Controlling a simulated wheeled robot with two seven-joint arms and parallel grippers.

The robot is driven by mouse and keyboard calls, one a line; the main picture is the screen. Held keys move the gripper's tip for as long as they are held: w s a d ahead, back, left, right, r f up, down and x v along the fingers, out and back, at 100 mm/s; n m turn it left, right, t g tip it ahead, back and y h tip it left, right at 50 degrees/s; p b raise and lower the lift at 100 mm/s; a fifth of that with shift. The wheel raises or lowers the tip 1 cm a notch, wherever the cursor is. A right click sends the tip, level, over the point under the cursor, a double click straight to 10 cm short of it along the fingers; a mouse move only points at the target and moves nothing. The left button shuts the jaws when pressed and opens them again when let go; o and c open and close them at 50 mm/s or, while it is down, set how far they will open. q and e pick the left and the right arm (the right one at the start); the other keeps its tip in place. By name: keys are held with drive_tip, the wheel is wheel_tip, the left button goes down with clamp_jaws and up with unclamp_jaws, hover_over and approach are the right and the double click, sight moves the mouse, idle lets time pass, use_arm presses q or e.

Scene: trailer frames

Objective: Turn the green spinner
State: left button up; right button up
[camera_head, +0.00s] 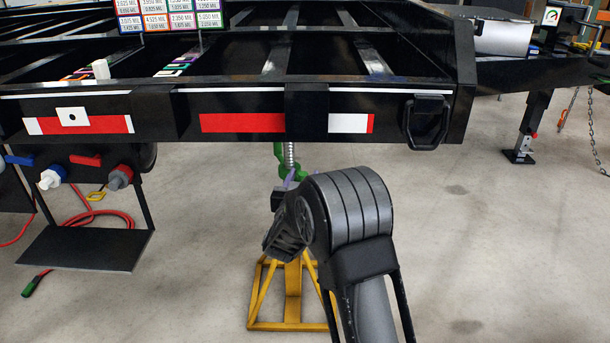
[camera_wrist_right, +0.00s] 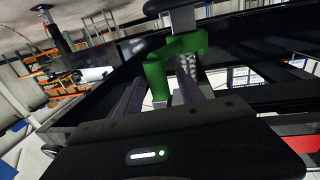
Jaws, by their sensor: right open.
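The green spinner (camera_head: 280,152) sits on a threaded screw (camera_head: 290,155) under the trailer frame, above a yellow stand (camera_head: 292,310). In the head view it is partly hidden behind my right wrist. In the right wrist view the spinner (camera_wrist_right: 187,46) shows a bar across the top and a stub pointing down. My right gripper (camera_wrist_right: 160,90) is open, and its two dark fingers reach toward the spinner. The stub appears between the fingers, but I cannot tell whether they touch it. In the head view the right gripper is mostly hidden by my arm. My left gripper is out of view.
The black trailer frame (camera_head: 388,123) with red and white strips runs above the spinner. A black shelf (camera_head: 85,248), connectors (camera_head: 120,177) and red hose (camera_head: 75,222) are at left. A landing leg (camera_head: 530,130) and chain (camera_head: 590,140) are at right. Floor is clear at front right.

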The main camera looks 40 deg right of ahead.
drive_tip(key=shift+b+x, duration=0.3)
drive_tip(key=shift+x, duration=1.2)
drive_tip(key=shift+c, duration=0.5)
clamp_jaws()
